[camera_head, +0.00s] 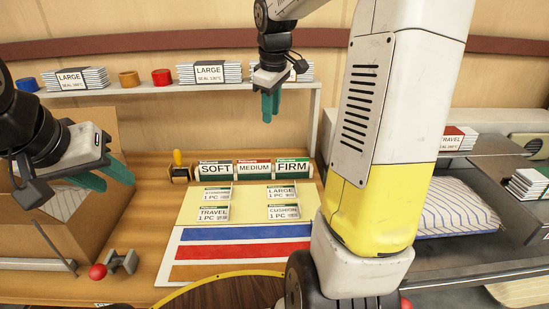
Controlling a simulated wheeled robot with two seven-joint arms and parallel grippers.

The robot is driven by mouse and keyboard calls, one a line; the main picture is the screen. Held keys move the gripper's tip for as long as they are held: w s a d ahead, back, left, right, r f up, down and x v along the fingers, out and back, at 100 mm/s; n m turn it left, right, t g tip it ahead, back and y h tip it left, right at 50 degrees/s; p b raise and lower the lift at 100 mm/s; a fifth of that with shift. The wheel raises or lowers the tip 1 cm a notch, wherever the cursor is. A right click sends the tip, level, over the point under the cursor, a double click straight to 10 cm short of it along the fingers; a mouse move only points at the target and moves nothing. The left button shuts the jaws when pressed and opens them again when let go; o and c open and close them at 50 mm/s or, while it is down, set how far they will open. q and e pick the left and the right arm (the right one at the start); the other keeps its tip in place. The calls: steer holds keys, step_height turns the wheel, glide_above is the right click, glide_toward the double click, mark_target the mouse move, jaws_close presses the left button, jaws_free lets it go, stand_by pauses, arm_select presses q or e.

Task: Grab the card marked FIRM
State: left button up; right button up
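The FIRM card (292,169) is white with a green top band and stands at the right end of a row of three on the wooden table. The MEDIUM card (254,170), with a red band, is left of it, and the SOFT card (215,170) is at the left end. My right gripper (270,107) hangs fingers-down above and behind the row, a little left of the FIRM card and clear of it. Its teal fingers overlap, so any gap is unclear. My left gripper (105,178) is open and empty at the left, by the cardboard box.
A mat (190,207) with several label cards and coloured stripes lies in front of the row. A shelf (150,89) with card stacks and tape rolls runs behind. The cardboard box (105,205) is at left. A striped pillow (455,207) lies at right.

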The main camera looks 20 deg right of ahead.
steer(key=w+d+f+n+g, duration=0.1)
steer(key=w+d+f+n, duration=0.15)
steer(key=w+f, duration=0.35)
steer(key=w+d+f+n+g, duration=0.1)
steer(key=w+d+f+n, duration=0.1)
steer(key=w+d+f, duration=0.25)
steer(key=n, duration=0.2)
glide_above(288, 159)
steer(key=shift+m+g, duration=0.25)
steer(key=shift+g, duration=0.15)
step_height(288, 159, down, 8)
steer(key=shift+f, duration=0.2)
step_height(288, 159, down, 3)
steer(key=shift+d+r, duration=0.15)
steer(key=shift+f, duration=2.8)
jaws_close()
